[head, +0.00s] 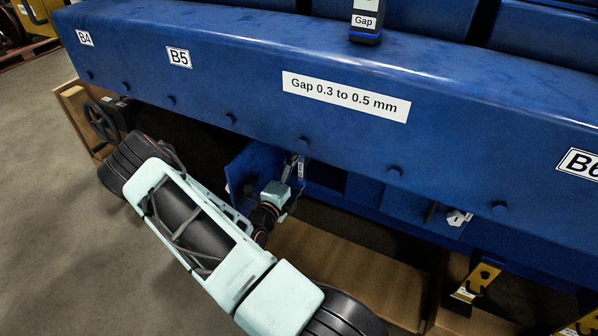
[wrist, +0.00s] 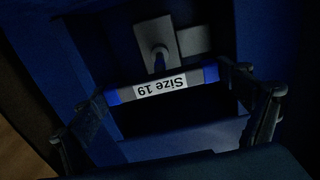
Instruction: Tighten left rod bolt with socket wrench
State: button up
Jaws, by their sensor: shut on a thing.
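The socket wrench (wrist: 165,85) shows in the wrist view as a grey and blue bar with an upside-down "Size 19" label. My gripper (wrist: 163,90) is shut on it, with one finger towards each end of the bar. Just beyond the bar is a grey metal part with a round head (wrist: 159,55), probably a rod bolt; I cannot tell whether the wrench is seated on it. In the head view my gripper (head: 290,186) reaches under the blue beam, and a small labelled part of the wrench (head: 301,168) shows there. The wrench's socket end is hidden.
The blue engine beam (head: 240,100), labelled B4, B5, B6 and "Gap 0.3 to 0.5 mm", overhangs my gripper. A blue plate (head: 250,170) stands close beside it. A pale bolt-like part (head: 457,216) sits to the right. A gauge marked "Gap" (head: 366,22) stands on top.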

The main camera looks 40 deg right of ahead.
jog(key=m, duration=0.6)
jog(key=shift+m, duration=0.4)
jog(key=shift+r+n+p, duration=0.15)
jog(key=shift+n+p, duration=0.15)
jog(key=shift+p, duration=0.1)
jog(key=o, duration=1)
jog(key=c, duration=1.4)
jog(key=shift+p+v, duration=0.45)
jog(key=shift+v, duration=1.3)
jog(key=shift+p+v, duration=0.5)
jog(key=shift+v, duration=2.45)
